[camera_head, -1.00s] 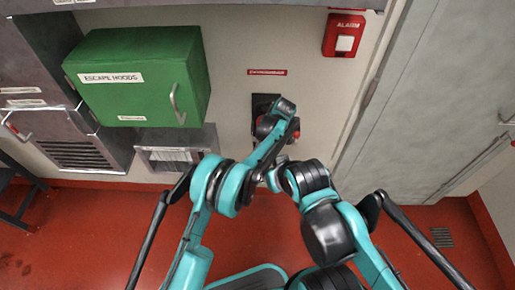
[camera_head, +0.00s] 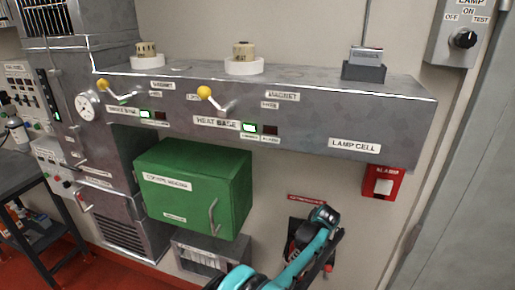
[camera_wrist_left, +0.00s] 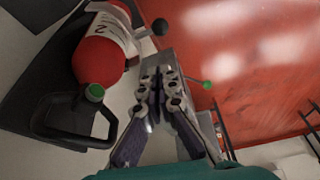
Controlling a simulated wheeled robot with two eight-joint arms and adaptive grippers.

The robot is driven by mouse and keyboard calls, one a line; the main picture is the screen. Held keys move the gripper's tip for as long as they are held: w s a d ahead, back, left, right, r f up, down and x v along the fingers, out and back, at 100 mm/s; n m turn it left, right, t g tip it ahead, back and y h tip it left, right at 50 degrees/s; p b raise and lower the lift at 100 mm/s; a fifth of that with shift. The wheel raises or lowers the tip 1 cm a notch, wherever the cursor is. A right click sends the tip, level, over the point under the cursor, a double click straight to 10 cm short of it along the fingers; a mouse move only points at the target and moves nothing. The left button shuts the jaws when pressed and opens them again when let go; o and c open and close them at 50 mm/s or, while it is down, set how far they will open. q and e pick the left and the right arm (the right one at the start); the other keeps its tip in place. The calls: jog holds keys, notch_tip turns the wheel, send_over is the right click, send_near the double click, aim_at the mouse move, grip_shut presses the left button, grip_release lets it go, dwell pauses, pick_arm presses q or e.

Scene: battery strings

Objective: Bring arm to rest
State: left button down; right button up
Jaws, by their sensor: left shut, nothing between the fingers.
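In the left wrist view my left gripper (camera_wrist_left: 158,76) is shut, with its fingers together and nothing between them. In that view a red cylinder with a white label (camera_wrist_left: 99,55) stands just left of the fingers, apart from them as far as I can tell. The gripper end is hard to make out there. My right arm and gripper are not in view.
A green escape hoods box (camera_head: 232,180) hangs left of the arm. A red alarm box (camera_head: 383,183) is on the wall at right. Above runs a grey bench (camera_head: 310,105) with yellow-knobbed levers. A grey door (camera_head: 470,200) stands at right.

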pick_arm(q)
jog(key=s+a+r+m+t+h, duration=0.1)
jog(key=s+a+r+m, duration=0.2)
jog(key=a+r, duration=0.65)
jog(key=s+a+r+m+h, duration=0.15)
jog(key=s+a+r, duration=0.25)
jog(key=a+r, duration=0.55)
jog(key=s+a+f+m+t, duration=0.1)
jog(key=s+a+m+t, duration=0.1)
jog(key=s+a, duration=0.6)
jog(key=s+a+f+m+t, duration=0.2)
jog(key=s+a+m, duration=0.3)
jog(key=s+a, duration=0.3)
jog(key=s+h, duration=0.1)
jog(key=s, duration=0.3)
jog(key=shift+s, duration=0.2)
jog(key=shift+a+f, duration=0.1)
